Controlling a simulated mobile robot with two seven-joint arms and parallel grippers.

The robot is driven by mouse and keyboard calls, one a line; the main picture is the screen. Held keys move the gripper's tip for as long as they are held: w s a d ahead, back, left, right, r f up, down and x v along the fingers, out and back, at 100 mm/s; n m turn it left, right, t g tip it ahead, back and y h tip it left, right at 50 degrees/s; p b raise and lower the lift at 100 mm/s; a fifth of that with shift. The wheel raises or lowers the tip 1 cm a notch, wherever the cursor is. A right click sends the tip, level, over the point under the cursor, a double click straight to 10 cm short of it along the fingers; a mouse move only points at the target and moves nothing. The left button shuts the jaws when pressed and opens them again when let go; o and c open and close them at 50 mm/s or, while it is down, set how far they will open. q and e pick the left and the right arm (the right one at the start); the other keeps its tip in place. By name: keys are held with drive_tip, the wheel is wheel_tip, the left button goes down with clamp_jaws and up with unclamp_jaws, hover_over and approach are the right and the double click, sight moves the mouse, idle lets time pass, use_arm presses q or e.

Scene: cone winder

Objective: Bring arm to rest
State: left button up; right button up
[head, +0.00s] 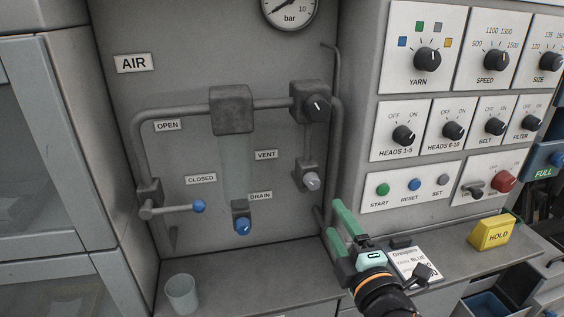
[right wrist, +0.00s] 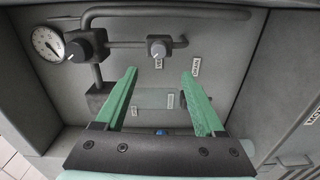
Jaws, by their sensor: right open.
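My right gripper (head: 338,228) is in the lower middle of the head view, in front of the right part of the air panel and the edge of the control panel. Its two green fingers are apart with nothing between them. In the right wrist view the open fingers (right wrist: 160,98) point at the air panel's pipes and knobs, and they appear clear of them. My left gripper is not in view.
The air panel has a blue-tipped lever (head: 198,206), a blue drain knob (head: 243,226) and a pressure gauge (head: 290,8). A cup (head: 181,293) stands on the ledge at left. A yellow HOLD block (head: 491,232) and a white card (head: 414,262) are right of my gripper.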

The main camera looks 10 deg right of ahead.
drive_tip(key=s+a+f+m+g+y, duration=0.1)
drive_tip(key=s+f+m+g, duration=0.25)
drive_tip(key=f, duration=0.85)
drive_tip(key=s+a+f+m+g+y, duration=0.1)
drive_tip(key=s+f+m+g, duration=0.2)
drive_tip(key=f, duration=0.8)
drive_tip(key=s+f+m+g, duration=0.2)
drive_tip(key=s+f+m, duration=0.7)
drive_tip(key=s+f, duration=0.3)
wheel_tip(320, 180, down, 2)
drive_tip(key=shift+s+f, duration=0.1)
drive_tip(key=shift+s, duration=0.05)
